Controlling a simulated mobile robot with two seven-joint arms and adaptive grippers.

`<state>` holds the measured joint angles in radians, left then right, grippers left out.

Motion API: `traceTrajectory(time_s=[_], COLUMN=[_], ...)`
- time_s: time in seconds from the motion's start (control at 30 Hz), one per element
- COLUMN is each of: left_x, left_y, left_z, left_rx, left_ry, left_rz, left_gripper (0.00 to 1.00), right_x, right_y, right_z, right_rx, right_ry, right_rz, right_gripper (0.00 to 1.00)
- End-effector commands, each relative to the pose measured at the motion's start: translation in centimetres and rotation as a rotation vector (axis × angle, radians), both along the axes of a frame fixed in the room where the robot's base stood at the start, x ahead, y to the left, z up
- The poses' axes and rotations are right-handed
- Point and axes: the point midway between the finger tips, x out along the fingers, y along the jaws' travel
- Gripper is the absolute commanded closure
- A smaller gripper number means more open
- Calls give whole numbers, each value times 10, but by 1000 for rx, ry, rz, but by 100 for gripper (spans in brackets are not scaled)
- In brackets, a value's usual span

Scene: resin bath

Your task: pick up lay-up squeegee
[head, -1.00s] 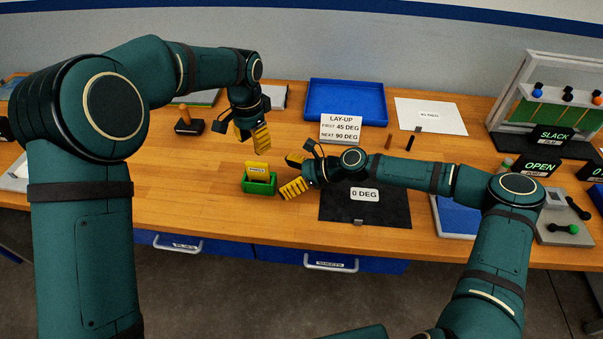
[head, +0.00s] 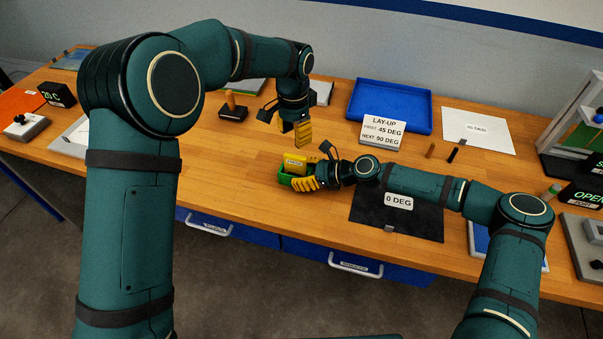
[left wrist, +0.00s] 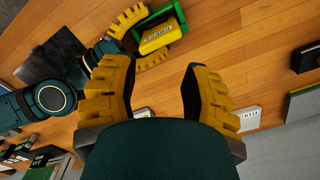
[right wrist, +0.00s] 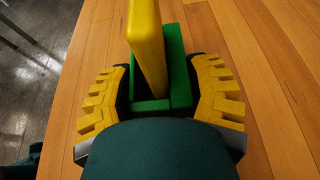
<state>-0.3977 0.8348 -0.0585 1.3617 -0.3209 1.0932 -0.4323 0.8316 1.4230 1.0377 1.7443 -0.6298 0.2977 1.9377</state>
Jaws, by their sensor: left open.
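The lay-up squeegee is a yellow slab (head: 296,162) with a small label. It stands in a green holder (head: 284,181) on the bench. In the left wrist view the squeegee (left wrist: 160,36) and holder (left wrist: 176,9) are at the top. My right gripper (head: 318,170) is at the holder. In the right wrist view its open fingers (right wrist: 160,95) lie either side of the squeegee (right wrist: 148,45) and holder (right wrist: 178,65); I cannot tell whether they touch. My left gripper (head: 301,135) is open and empty, above and beyond the holder.
A black mat marked 0 DEG (head: 425,220) lies right of the holder. A LAY-UP sign (head: 382,134) stands before a blue tray (head: 390,104). Bare wood (head: 225,165) lies left of the holder.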

Motion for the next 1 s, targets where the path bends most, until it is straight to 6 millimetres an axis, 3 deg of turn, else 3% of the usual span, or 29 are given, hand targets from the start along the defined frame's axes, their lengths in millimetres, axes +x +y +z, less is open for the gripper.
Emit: traceTrajectory(time_s=[0.57, 0.77, 1.0], left_x=[0, -1, -2], left_y=[0, 1, 2], left_z=[1, 7, 19], left_rx=[0, -1, -2], left_ry=[0, 2, 1], left_rz=[-25, -251, -656], left_gripper=[52, 52, 52], right_x=[0, 0, 0], right_y=[0, 0, 0], right_z=[0, 0, 0], right_rx=[-1, -1, -1], right_ry=[0, 0, 0], right_rz=[0, 0, 0], right_gripper=[84, 84, 84])
